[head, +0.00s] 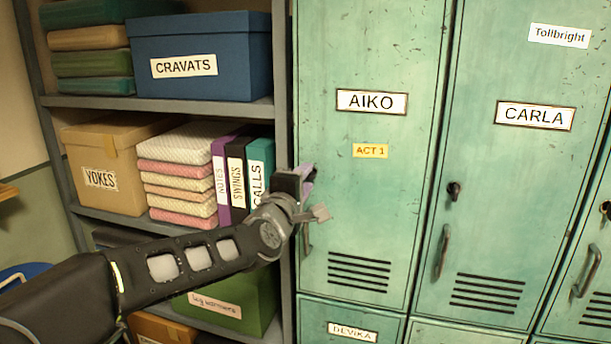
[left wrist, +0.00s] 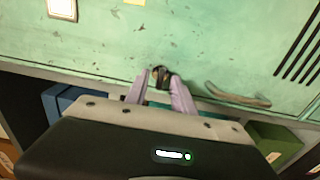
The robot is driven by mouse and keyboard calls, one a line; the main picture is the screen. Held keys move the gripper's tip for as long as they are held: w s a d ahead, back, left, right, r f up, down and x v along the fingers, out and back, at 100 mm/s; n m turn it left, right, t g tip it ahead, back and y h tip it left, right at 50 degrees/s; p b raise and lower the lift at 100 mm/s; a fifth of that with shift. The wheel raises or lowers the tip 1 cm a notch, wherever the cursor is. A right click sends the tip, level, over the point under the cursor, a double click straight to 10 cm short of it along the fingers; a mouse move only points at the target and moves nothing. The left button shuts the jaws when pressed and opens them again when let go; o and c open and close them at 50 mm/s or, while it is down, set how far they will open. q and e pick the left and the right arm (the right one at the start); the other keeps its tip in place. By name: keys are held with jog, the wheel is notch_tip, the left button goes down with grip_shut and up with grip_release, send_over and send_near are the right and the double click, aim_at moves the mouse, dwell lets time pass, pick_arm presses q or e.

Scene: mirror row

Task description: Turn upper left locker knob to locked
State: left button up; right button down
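The upper left locker, a green door labelled AIKO (head: 372,102), stands in the middle of the head view. Its knob is hidden there behind my left gripper (head: 308,182). In the left wrist view the small dark knob (left wrist: 161,74) shows on the green door. The two purple fingers of my left gripper (left wrist: 160,84) stand apart, one on each side of the knob, with their tips at it. I cannot tell whether they touch it. The knob's turn position is not clear. My right gripper is in neither view.
The AIKO door handle (head: 307,240) is just below my gripper. The CARLA locker (head: 535,115) to the right has its own dark knob (head: 454,191) and handle (head: 443,251). A shelf with a blue CRAVATS box (head: 202,55) and binders (head: 237,178) stands close on the left.

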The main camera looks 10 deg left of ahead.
pick_arm(q)
jog(key=shift+w, duration=0.5)
jog(key=shift+c, duration=0.2)
grip_shut()
